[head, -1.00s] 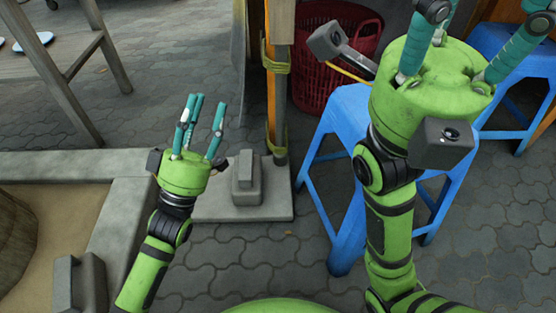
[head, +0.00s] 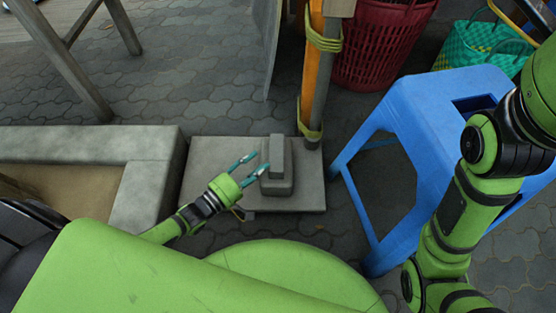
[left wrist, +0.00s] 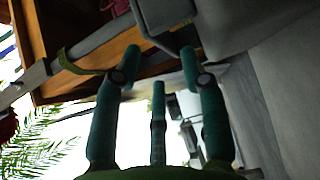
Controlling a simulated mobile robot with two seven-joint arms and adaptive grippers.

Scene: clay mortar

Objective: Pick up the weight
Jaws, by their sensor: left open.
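The weight (head: 278,180), a grey block with a raised narrower top, stands upright on a flat grey slab (head: 208,185) in the head view. My left gripper (head: 254,164) is open, with its teal fingers pointing at the left side of the weight. The fingertips are very close to it; I cannot tell whether they touch. In the left wrist view my left gripper (left wrist: 158,65) has its fingers spread, with nothing clearly between them. A grey shape at the top there may be the weight. My right gripper's fingers are outside the head view.
A post with yellow bands (head: 322,85) rises just behind the slab. A blue stool (head: 412,125) stands to the right, with a red basket (head: 380,50) and green bag (head: 480,45) behind. A low concrete border (head: 150,185) lies left of the slab.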

